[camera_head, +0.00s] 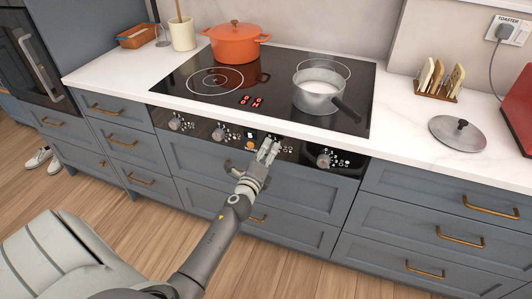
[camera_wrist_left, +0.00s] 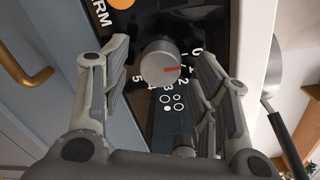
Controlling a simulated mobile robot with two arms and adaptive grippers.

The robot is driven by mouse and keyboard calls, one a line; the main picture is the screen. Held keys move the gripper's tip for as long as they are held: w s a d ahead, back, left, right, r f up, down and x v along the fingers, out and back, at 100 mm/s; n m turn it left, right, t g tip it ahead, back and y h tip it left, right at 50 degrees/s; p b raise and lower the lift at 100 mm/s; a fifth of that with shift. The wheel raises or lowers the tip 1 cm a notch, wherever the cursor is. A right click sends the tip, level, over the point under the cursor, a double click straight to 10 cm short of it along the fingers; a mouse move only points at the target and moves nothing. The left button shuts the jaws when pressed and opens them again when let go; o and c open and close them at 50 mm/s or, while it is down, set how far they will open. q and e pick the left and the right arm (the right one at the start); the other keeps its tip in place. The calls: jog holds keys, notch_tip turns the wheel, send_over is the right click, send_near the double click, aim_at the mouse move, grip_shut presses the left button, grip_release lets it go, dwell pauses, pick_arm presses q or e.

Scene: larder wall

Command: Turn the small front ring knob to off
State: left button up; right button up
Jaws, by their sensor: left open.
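A round grey knob (camera_wrist_left: 158,62) with a red pointer line fills the middle of the left wrist view. White numbers 0 to 5 are printed around it. Below the numbers is a symbol of small rings with one filled in. My left gripper (camera_wrist_left: 163,52) is open, with one finger on each side of the knob; I cannot tell if either touches it. In the head view my left gripper (camera_head: 269,150) is at the cooker's front panel and covers this knob. My right gripper is not in view.
A saucepan (camera_head: 312,98) with white contents stands on the black hob, its handle (camera_head: 347,111) reaching toward the front right. An orange pot (camera_head: 236,48) is at the back. Other knobs (camera_head: 323,160) line the panel. A lid (camera_head: 457,132) lies on the right counter.

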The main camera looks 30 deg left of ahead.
pick_arm(q)
jog(key=v, duration=1.1)
jog(key=shift+s, duration=0.35)
jog(key=s+d+f+n+g+h, duration=0.1)
jog(key=s+d+f+n+g, duration=0.2)
jog(key=f, duration=0.7)
jog(key=s+d+f+n+g+h, duration=0.1)
jog(key=s+d+f+n+g, duration=0.2)
jog(key=f, duration=0.7)
jog(key=s+d+f+n+g+h, duration=0.1)
jog(key=s+d+f+n, duration=0.3)
jog(key=f, duration=0.6)
jog(key=s+f+n+g, duration=0.2)
jog(key=s+f, duration=0.3)
jog(key=s, duration=0.5)
jog(key=s+f+n+g+h+p, duration=0.1)
jog(key=s+f+n+g, duration=0.2)
jog(key=s+f, duration=0.3)
jog(key=s+f+n+g, duration=0.2)
jog(key=s+f, duration=0.4)
jog(key=s, duration=0.8)
jog(key=shift+s+d+n+g+h+p, duration=0.3)
jog(key=shift+s+d+g, duration=0.15)
jog(key=shift+g, duration=0.45)
